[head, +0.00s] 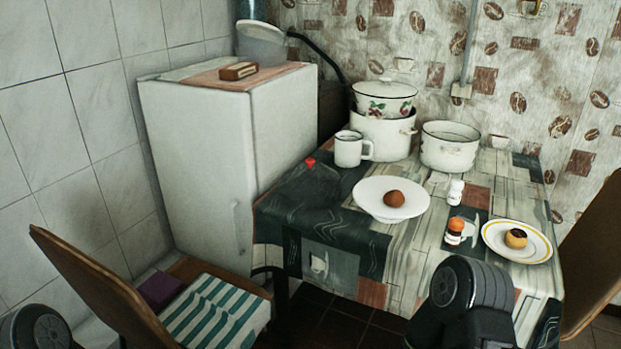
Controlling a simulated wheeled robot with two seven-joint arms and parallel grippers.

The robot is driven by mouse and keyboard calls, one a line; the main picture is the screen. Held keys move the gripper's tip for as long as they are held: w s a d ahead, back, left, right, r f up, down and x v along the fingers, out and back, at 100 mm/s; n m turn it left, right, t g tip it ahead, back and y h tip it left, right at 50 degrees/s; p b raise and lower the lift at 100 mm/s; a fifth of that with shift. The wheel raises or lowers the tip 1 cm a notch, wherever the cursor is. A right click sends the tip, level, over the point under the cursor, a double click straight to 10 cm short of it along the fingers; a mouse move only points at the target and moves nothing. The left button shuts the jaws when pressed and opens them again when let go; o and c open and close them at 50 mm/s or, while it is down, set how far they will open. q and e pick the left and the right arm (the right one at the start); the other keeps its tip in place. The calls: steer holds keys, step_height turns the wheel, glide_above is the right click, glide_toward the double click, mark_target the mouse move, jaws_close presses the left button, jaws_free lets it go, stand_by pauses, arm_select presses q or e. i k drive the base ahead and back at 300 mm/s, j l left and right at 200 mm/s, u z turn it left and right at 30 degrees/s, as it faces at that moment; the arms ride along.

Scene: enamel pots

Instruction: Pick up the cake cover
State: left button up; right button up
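The cake cover (318,183) appears to be the dark, see-through dome with a red knob at the back left of the table, beside the fridge. Its outline is faint against the dark cloth, and I cannot tell what is under it. A rounded black part of my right arm shows at the bottom right, in front of the table. A small part of my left arm shows in the bottom left corner. No fingers of either gripper are in the picture.
A white mug (349,150), stacked pots (382,135) and an open pot (449,153) stand behind. A white plate (370,187) with a bun, small shakers (455,191) and a yellow-rimmed plate (498,243) are to the right. A chair (95,285) stands front left, the fridge (205,150) behind it.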

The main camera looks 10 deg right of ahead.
mark_target(309, 185)
steer(key=u, duration=1.1)
steer(key=i+l, duration=0.15)
steer(key=l, duration=0.25)
steer(key=i+l, duration=0.15)
steer(key=l, duration=0.25)
steer(key=i+l, duration=0.1)
steer(key=l, duration=0.3)
steer(key=i+l+u, duration=0.1)
steer(key=l, duration=0.3)
steer(key=i, duration=0.05)
